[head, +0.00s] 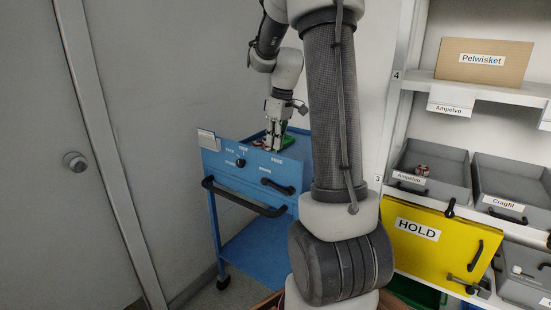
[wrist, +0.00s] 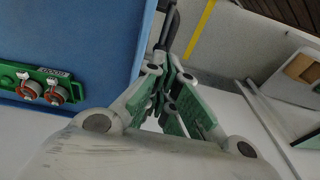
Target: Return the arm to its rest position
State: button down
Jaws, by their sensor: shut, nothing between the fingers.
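My gripper (head: 275,146) is over the blue cart (head: 258,258) in the head view, pointing down near the cart's top. In the wrist view my gripper (wrist: 174,72) has its green-padded fingers drawn together, with nothing seen between them. A green fixture (wrist: 40,84) with a small label and two copper-and-red stators (wrist: 55,95) lies on the cart's blue top, to the left of my fingers and apart from them. In the head view the fixture (head: 287,142) is partly hidden behind my gripper. My arm reaches up and over from the column.
The cart has a front panel with black handles (head: 245,198). A grey door (head: 35,160) is at left. At right stands a shelf with grey bins (head: 432,165), a yellow HOLD panel (head: 430,240) and a cardboard box (head: 483,60). Floor shows beside the cart.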

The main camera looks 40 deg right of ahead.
jog(key=r, duration=0.5)
jog(key=shift+s+d, duration=0.1)
jog(key=shift+d, duration=0.15)
jog(key=s+a+m+t, duration=0.1)
jog(key=s+a, duration=0.3)
jog(key=s, duration=0.3)
jog(key=s+a+r+m+t, duration=0.1)
jog(key=s+a, duration=0.4)
jog(key=s, duration=0.3)
jog(key=s+a+r+m+t+h, duration=0.1)
jog(key=s+a, duration=0.4)
jog(key=s, duration=0.3)
jog(key=shift+m, duration=0.4)
jog(key=shift+s, duration=0.1)
